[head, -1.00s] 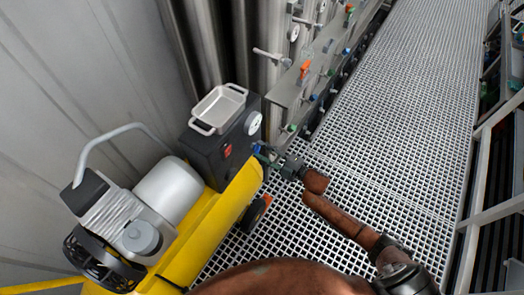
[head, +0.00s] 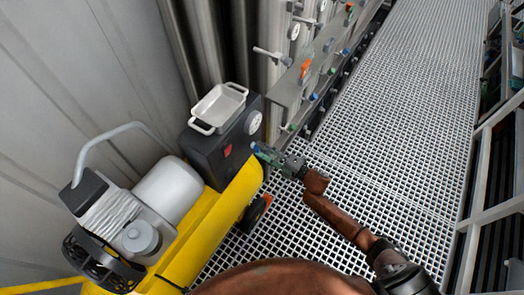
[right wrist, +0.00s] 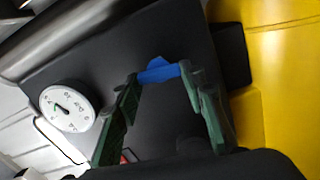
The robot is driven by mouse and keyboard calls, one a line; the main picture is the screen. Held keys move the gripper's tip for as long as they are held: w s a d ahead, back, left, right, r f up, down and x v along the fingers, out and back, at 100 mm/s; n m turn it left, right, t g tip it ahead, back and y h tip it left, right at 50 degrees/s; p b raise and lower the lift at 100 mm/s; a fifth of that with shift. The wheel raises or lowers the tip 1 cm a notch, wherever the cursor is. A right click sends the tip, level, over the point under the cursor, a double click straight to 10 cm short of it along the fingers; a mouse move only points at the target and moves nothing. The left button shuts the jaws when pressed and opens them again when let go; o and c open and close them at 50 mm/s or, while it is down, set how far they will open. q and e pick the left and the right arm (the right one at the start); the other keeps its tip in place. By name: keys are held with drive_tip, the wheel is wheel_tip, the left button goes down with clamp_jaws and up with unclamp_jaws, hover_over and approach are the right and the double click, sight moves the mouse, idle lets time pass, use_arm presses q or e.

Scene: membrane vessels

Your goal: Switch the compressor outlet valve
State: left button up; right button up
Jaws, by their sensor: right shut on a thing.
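The compressor (head: 178,215) is a yellow tank with a motor at the lower left and a black control box (head: 215,157) at its upper end. The outlet valve's blue handle sits on the front of the black box and shows in the right wrist view (right wrist: 158,71). My right gripper (head: 262,151) is at the front of the box. In the right wrist view, its green fingers (right wrist: 163,78) are on either side of the blue handle and shut on it. The valve body behind the handle is hidden. My left gripper is not in view.
A white gauge (right wrist: 67,106) and a red switch (head: 228,150) are on the box. A white tray (head: 218,108) lies on top. A valve panel (head: 307,75) stands behind. The grated walkway (head: 400,110) is clear; a railing (head: 480,190) runs at right.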

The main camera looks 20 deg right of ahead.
drive_tip(key=o, duration=0.7)
drive_tip(key=shift+f, duration=0.1)
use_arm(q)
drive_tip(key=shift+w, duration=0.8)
use_arm(e)
drive_tip(key=o, duration=0.5)
drive_tip(key=shift+c, duration=0.2)
drive_tip(key=shift+s+d, duration=0.15)
drive_tip(key=shift+s, duration=0.05)
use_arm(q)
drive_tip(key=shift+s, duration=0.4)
use_arm(e)
drive_tip(key=v, duration=1.1)
drive_tip(key=shift+s+d, duration=0.2)
drive_tip(key=shift+d, duration=0.05)
